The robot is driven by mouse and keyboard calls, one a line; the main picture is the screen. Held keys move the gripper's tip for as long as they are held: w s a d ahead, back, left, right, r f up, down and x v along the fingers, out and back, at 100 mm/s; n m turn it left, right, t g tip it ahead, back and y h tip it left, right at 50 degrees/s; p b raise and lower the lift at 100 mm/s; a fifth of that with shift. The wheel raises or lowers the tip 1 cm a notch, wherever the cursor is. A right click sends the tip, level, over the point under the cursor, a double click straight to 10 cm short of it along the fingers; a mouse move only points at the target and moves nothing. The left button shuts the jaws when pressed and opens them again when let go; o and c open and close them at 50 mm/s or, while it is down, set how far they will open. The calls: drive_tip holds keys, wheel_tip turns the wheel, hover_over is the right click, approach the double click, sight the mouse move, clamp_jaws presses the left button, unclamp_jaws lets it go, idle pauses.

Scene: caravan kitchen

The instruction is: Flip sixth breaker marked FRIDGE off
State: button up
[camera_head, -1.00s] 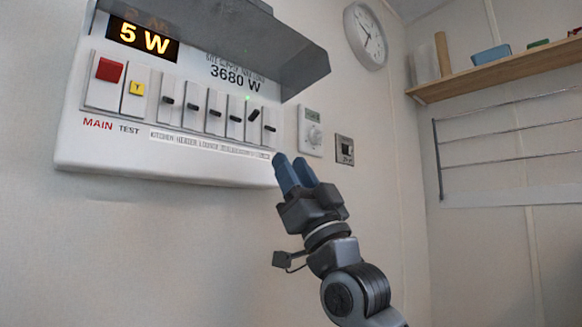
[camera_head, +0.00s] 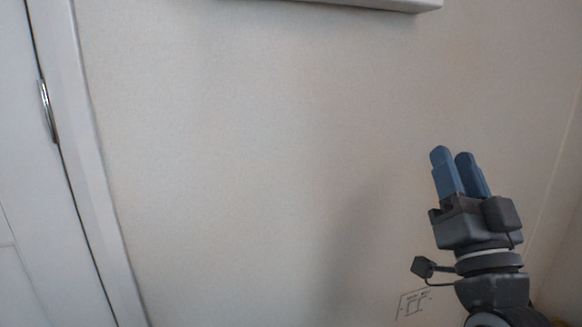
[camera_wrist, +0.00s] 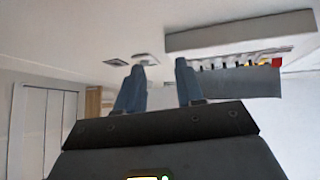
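The breaker panel shows in the head view only as its white bottom edge (camera_head: 395,4) at the top. The FRIDGE label and lever position are too small to read. My gripper (camera_head: 453,158) points upward, below the panel and apart from it. Its two blue fingers stand apart with nothing between them; the wrist view shows the gap (camera_wrist: 161,68).
A faint square fitting (camera_head: 412,303) is low on the wall. The wall before my gripper is bare.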

drive_tip(key=s+a+f+g+h, duration=0.15)
drive_tip(key=s+f+g, duration=0.45)
drive_tip(key=s+f, duration=1.65)
drive_tip(key=s+f+n+g+y, duration=0.1)
drive_tip(key=s+f+n+g, duration=0.15)
drive_tip(key=s, duration=0.75)
drive_tip(key=s+f+n+g+y, duration=0.1)
drive_tip(key=s+f+g, duration=0.15)
drive_tip(key=s, duration=0.65)
wheel_tip(320, 180, up, 20)
drive_tip(key=p, duration=1.9)
drive_tip(key=shift+d, duration=0.3)
